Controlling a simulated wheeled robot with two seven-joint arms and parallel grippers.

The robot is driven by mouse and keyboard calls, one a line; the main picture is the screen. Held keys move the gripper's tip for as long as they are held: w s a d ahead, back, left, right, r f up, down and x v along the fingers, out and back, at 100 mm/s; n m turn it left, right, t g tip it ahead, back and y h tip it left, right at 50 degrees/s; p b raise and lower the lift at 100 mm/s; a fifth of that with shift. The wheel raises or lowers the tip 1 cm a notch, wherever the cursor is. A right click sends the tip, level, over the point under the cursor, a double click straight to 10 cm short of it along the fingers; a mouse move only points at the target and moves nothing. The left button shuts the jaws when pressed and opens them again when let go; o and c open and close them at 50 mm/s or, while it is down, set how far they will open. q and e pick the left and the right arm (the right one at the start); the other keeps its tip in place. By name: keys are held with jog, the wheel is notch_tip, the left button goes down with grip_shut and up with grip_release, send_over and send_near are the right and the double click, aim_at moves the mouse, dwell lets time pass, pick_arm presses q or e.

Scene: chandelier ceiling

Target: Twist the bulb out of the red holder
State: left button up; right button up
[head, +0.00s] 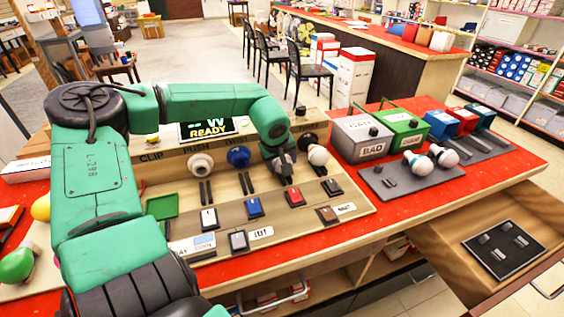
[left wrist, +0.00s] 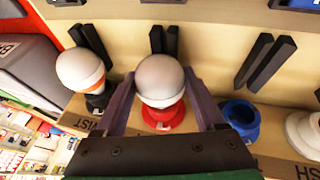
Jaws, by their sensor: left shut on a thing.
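The red holder (left wrist: 163,116) sits below a white bulb (left wrist: 160,88) in the left wrist view. The bulb appears seated in it. My left gripper (left wrist: 159,76) has one finger on each side of this bulb and is shut on it. In the head view my left gripper (head: 283,163) reaches down at the board, and its arm hides most of the red holder and its bulb. My right gripper is not in view.
A second bulb (head: 317,155) stands in a black holder close beside my gripper. A blue holder (head: 238,157) and a white holder (head: 200,163) are on the other side. Grey, green, blue and red bins and a grey tray (head: 380,184) with two bulbs stand to the right.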

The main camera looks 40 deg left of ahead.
pick_arm(q)
jog(key=shift+f+t+p, duration=0.15)
jog(key=shift+t+p, duration=0.25)
jog(key=shift+p, duration=0.05)
dwell(0.6)
jog(key=shift+a+p, duration=0.1)
jog(key=shift+p, duration=0.8)
dwell(0.7)
jog(key=shift+t+h+p, duration=0.4)
jog(key=shift+t+p, duration=0.1)
jog(key=shift+p, duration=0.95)
dwell(0.9)
jog(key=shift+s+d, duration=0.1)
jog(key=shift+d, duration=0.15)
jog(key=shift+s+d, duration=0.4)
jog(key=shift+d, duration=0.35)
jog(key=shift+s+d, duration=0.35)
jog(key=shift+d, duration=0.35)
notch_tip(320, 180, up, 8)
jog(key=p, duration=0.5)
jog(key=shift+p, duration=0.4)
